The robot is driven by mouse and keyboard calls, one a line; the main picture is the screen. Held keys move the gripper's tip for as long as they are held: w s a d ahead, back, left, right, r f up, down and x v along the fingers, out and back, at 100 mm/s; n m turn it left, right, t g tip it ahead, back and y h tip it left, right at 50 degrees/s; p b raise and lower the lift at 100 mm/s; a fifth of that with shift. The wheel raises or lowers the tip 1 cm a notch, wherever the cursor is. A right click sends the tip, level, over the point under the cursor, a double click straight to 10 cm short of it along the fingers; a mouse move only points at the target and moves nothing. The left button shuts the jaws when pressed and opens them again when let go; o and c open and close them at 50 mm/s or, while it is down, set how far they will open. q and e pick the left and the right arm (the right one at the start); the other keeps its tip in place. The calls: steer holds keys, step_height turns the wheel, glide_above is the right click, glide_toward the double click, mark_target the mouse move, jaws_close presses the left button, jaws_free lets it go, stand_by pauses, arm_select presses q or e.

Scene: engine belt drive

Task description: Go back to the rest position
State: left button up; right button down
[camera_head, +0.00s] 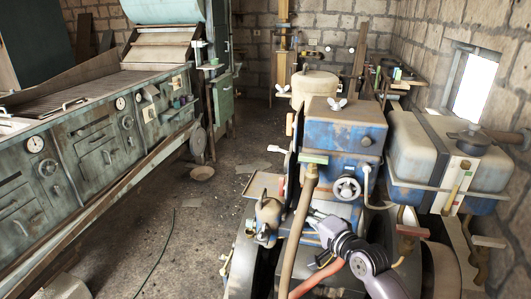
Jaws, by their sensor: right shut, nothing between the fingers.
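My right arm comes in from the bottom right. Its gripper (318,218) is shut and empty, low at the front of the blue engine (345,137). It lies just right of the thick tan pipe (297,225) and below the small handwheel (347,188). I cannot tell whether the fingertips touch the engine. My left gripper is not in view.
A blue and cream tank (415,155) stands right of the engine. A red hose (318,279) runs below my right gripper. A long green machine (85,150) lines the left.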

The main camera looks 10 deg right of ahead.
steer(key=s+a+f+n+g+h, duration=0.1)
steer(key=s+a+f+n+g, duration=0.2)
steer(key=s+f, duration=0.4)
steer(key=s+a+f+n+g+h, duration=0.15)
steer(key=s+f+n, duration=0.3)
steer(key=s, duration=0.45)
steer(key=s+d+f+n+g+h, duration=0.1)
steer(key=s+d+f+n+g, duration=0.1)
steer(key=s, duration=0.6)
steer(key=s+d+f+n+g+h, duration=0.1)
steer(key=s+d+n+g, duration=0.1)
steer(key=s, duration=0.5)
steer(key=s+d+f+n+g+h, duration=0.1)
steer(key=s+d+f+n+g, duration=0.15)
steer(key=s, duration=0.55)
step_height(320, 180, down, 28)
steer(key=s+g+b, duration=0.2)
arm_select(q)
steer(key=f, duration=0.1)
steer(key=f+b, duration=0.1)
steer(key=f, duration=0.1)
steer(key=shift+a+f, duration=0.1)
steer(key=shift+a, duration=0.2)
arm_select(e)
steer(key=s+d+f, duration=0.2)
steer(key=s+f, duration=1.4)
steer(key=f, duration=0.1)
steer(key=shift+d+g, duration=0.15)
steer(key=shift+g, duration=0.25)
